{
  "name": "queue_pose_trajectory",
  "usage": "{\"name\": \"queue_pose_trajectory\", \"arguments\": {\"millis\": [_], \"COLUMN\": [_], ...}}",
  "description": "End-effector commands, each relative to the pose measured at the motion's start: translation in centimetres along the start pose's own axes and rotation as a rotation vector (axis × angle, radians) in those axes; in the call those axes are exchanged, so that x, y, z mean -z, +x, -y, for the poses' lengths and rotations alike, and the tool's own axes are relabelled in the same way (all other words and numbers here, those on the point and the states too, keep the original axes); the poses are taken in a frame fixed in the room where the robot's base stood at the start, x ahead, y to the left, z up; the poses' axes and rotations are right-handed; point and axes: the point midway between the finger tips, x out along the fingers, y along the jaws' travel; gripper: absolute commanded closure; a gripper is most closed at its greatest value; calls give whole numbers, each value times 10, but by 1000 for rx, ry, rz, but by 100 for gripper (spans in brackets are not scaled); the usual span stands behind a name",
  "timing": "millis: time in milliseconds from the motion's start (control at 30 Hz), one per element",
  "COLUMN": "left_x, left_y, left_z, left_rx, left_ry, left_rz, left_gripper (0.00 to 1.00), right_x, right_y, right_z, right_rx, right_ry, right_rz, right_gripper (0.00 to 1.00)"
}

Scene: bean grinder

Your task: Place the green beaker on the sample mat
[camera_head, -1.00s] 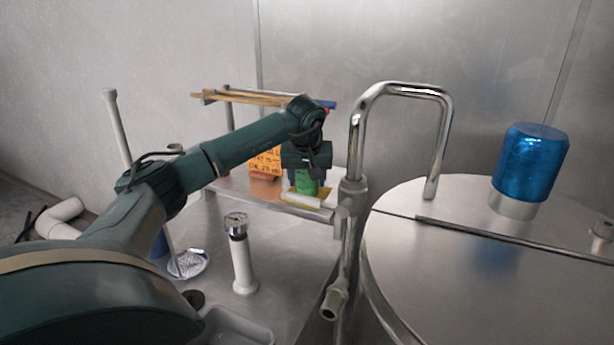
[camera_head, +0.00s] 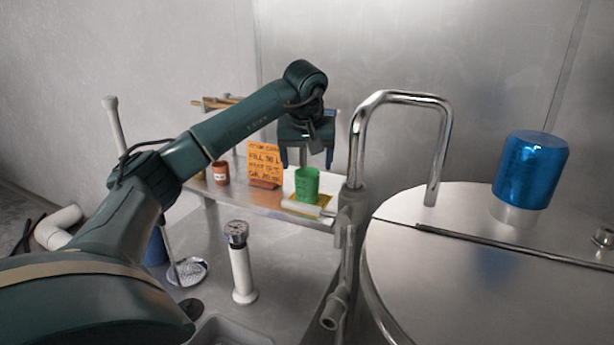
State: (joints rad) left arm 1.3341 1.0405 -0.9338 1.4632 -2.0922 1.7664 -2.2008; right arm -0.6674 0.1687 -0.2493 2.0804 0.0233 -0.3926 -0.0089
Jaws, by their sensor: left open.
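The green beaker (camera_head: 307,184) stands upright on the shelf, at its right end. A yellow mat (camera_head: 325,201) shows beneath and beside it, and the beaker appears to stand on it. A white roll-like object in front hides part of the mat. My right gripper is not in view.
An orange note (camera_head: 264,161) and a small brown cup (camera_head: 221,172) stand left of the beaker on the shelf (camera_head: 240,194). A chrome pipe (camera_head: 355,150) rises close on the right. A steel drum with a blue dome (camera_head: 531,168) is further right.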

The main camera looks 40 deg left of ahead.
Motion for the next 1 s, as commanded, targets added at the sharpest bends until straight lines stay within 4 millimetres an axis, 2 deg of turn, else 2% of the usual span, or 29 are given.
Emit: {"name": "queue_pose_trajectory", "arguments": {"millis": [100,300,1000], "left_x": [0,0,0], "left_y": [-20,-33,-34], "left_z": [0,0,0], "left_rx": [-1,0,1], "left_ry": [-1,-1,0], "left_rz": [-1,0,1], "left_gripper": [25,25,25], "right_x": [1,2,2], "right_y": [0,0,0], "right_z": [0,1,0], "right_rx": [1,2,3], "right_ry": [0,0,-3], "right_rz": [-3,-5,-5], "right_gripper": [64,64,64]}}
